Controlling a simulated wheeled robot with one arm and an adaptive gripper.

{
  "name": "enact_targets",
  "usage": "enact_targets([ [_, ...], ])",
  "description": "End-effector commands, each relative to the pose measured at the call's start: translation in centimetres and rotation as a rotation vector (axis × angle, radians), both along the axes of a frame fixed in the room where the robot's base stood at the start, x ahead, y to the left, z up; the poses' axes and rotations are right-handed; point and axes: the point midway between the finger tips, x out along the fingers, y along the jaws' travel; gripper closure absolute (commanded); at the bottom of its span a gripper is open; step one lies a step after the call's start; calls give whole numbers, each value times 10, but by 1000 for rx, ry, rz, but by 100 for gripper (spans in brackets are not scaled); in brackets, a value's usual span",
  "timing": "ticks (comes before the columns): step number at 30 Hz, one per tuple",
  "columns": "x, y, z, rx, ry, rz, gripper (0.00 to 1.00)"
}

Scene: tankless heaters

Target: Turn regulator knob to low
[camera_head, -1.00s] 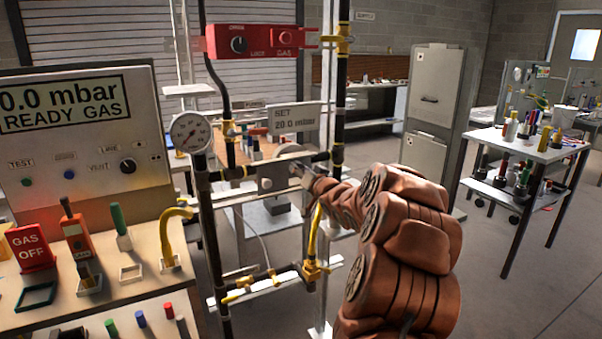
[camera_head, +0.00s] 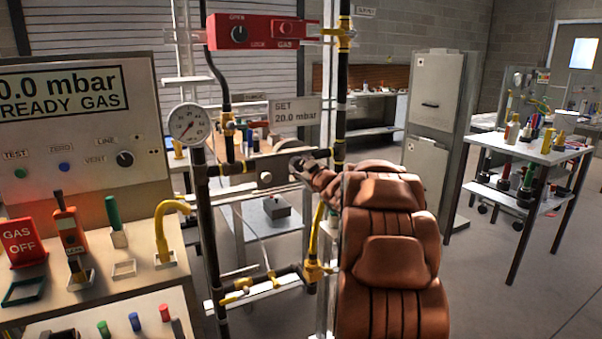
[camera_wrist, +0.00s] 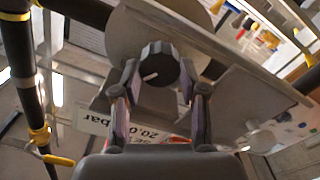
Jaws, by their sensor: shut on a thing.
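The regulator knob (camera_wrist: 160,62) is dark grey and ridged, with a white pointer mark toward the left and slightly down in the wrist view. It sits on a grey metal plate (camera_wrist: 225,60) in front of a round body. My gripper (camera_wrist: 159,75) has one finger on each side of the knob and is shut on it. In the head view my gripper (camera_head: 303,167) is at the right end of the regulator bracket (camera_head: 240,184), and my fingers and arm mostly hide the knob. No low marking is readable.
A pressure gauge (camera_head: 189,123) and a "SET 20.0 mbar" sign (camera_head: 296,112) are close to the regulator. Black pipes with yellow valves (camera_head: 236,292) frame it. A bench with a red "GAS OFF" sign (camera_head: 22,240) stands left. Open floor (camera_head: 480,285) lies right.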

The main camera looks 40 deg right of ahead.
Motion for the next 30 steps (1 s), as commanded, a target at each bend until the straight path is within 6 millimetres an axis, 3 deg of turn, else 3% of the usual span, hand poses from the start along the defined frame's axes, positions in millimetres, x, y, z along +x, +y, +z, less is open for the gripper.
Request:
enact_targets([
  [15,-1,-1,-4,-341,89,-2,92],
  [30,0,0,-2,-409,106,-1,92],
])
